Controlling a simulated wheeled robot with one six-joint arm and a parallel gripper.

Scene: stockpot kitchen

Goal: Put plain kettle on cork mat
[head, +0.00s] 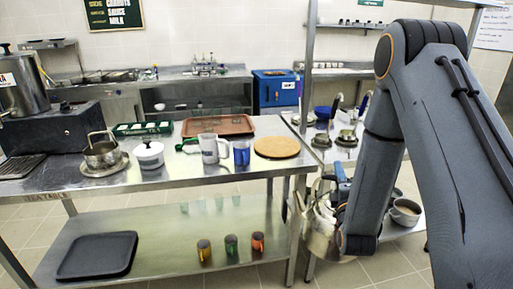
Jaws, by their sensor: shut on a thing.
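The round cork mat (277,147) lies flat on the right end of the steel table, with nothing on it. A shiny metal kettle (322,232) hangs to the right of the table's right end, lower than the tabletop. My gripper (338,190) is at the upper part of the kettle and shut on it. My arm's last links cover the kettle's right side and much of the gripper, so the exact grip is hidden. The kettle is apart from the mat, below and to the right of it in the picture.
A blue cup (241,153) and a clear jug (210,149) stand left of the mat. A brown tray (218,125) lies behind them. The table's right leg (296,230) is close to the kettle. A pot (405,212) sits low at right.

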